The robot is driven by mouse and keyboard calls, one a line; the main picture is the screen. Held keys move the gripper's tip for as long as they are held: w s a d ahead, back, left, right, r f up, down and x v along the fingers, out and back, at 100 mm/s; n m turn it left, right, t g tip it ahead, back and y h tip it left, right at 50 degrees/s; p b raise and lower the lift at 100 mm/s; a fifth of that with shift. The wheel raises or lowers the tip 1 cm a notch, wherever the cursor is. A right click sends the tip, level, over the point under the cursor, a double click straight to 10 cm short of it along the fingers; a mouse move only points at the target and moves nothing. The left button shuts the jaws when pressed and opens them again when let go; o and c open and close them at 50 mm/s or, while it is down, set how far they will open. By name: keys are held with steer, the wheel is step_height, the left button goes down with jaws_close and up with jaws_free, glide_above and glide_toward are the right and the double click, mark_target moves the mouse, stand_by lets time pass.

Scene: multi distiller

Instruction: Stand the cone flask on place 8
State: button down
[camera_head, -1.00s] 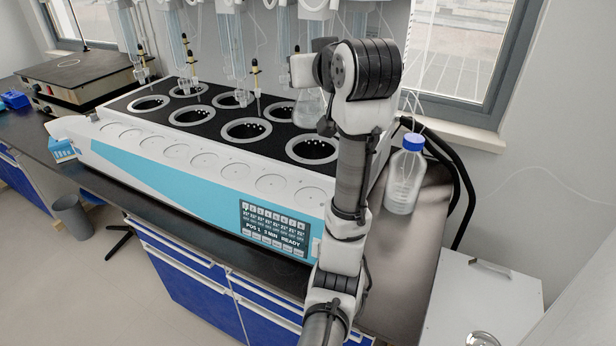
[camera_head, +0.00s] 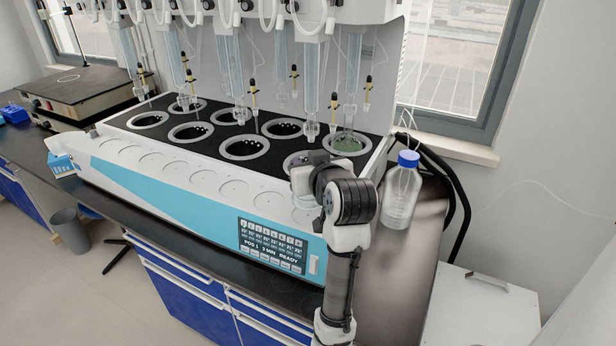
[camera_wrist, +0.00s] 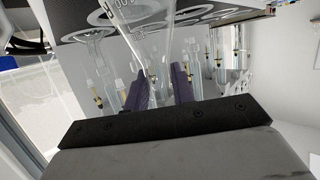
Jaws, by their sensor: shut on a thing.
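The clear cone flask (camera_head: 348,142) is at the back-right round opening of the black-topped distiller (camera_head: 215,160). I cannot tell whether it rests there or hangs just above. In the wrist view, which looks upside down, the flask (camera_wrist: 135,28) has graduation marks, and its narrow part lies between the two dark fingers of my gripper (camera_wrist: 157,92). My gripper is shut on it. In the head view the fingers are hidden; my wrist is in front of the back-right opening and covers part of the front-right one. No place number is readable on the openings.
Glass tubes with yellow-black fittings (camera_head: 253,95) hang above the openings, close to the flask. A blue-capped bottle (camera_head: 402,190) stands right of the distiller. The other visible openings look empty. A hotplate (camera_head: 80,95) is at far left.

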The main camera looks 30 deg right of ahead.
steer(key=shift+f, duration=1.75)
steer(key=shift+f, duration=0.1)
steer(key=c, duration=1.2)
jaws_free()
steer(key=b+v, duration=0.1)
steer(key=v, duration=1.1)
steer(key=shift+b, duration=0.4)
